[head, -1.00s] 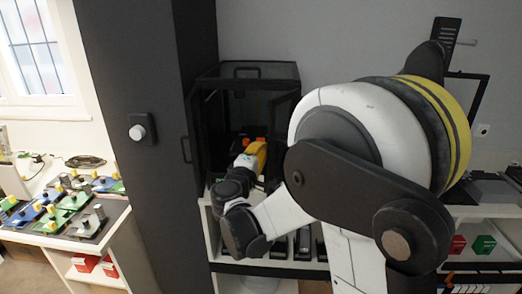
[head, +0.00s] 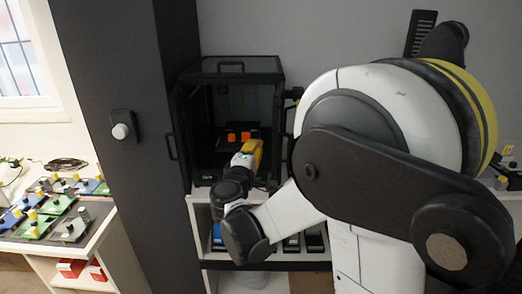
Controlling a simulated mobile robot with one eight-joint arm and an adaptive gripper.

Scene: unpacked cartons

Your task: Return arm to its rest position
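My arm fills the right half of the head view, and its wrist (head: 235,190) reaches toward the black-framed cabinet (head: 191,75). My gripper (head: 248,150), at the end of a yellow part, points into the open front of the cabinet. Its fingers are too small and partly hidden, so I cannot tell whether they are open or shut. Two orange blocks (head: 232,138) show inside the cabinet, just beyond the gripper. I cannot tell whether the gripper touches them.
A tall dark panel (head: 120,60) with a round white knob (head: 121,131) stands left of the cabinet. White shelves (head: 200,215) stand below it. A white table (head: 40,246) at the left holds several green, blue and grey boards. Red boxes (head: 70,267) sit under it.

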